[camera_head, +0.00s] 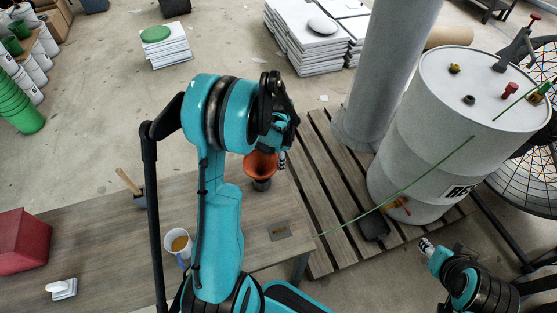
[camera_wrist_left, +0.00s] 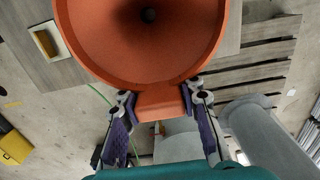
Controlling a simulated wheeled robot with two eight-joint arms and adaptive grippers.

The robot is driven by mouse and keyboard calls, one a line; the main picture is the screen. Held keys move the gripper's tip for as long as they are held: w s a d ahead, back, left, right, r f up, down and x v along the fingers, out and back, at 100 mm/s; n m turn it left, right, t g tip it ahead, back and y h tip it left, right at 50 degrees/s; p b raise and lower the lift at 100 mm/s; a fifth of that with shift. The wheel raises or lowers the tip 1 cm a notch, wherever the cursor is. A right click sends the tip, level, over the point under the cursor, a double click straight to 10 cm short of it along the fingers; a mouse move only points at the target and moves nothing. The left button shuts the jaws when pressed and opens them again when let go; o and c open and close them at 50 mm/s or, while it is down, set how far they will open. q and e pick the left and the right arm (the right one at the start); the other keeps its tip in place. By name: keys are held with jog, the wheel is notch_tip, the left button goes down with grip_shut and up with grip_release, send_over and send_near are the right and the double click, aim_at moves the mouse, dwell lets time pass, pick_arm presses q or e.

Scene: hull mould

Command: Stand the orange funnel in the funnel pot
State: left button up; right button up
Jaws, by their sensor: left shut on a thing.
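The orange funnel (camera_head: 260,164) is at the back right of the wooden bench, with its wide mouth facing up. A small dark pot (camera_head: 262,184) shows directly below it; I cannot tell whether the spout is inside the pot or just above it. My left gripper (camera_head: 281,152) is shut on the funnel's side tab. In the left wrist view the funnel's bowl (camera_wrist_left: 145,45) fills the top, and the gripper's fingers (camera_wrist_left: 158,100) pinch the tab; the pot is hidden there. My right gripper (camera_head: 427,246) is at the lower right, away from the bench, too small to read.
On the bench (camera_head: 100,235) are a mug (camera_head: 178,243), a wooden-handled tool (camera_head: 130,184), a red bin (camera_head: 24,240) and a white tool (camera_head: 62,289).

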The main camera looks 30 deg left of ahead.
pick_arm(q)
jog(key=shift+f+b, duration=1.15)
jog(key=shift+f, duration=0.2)
jog(key=o, duration=1.3)
notch_tip(320, 180, up, 12)
jog(key=shift+w+r, duration=0.1)
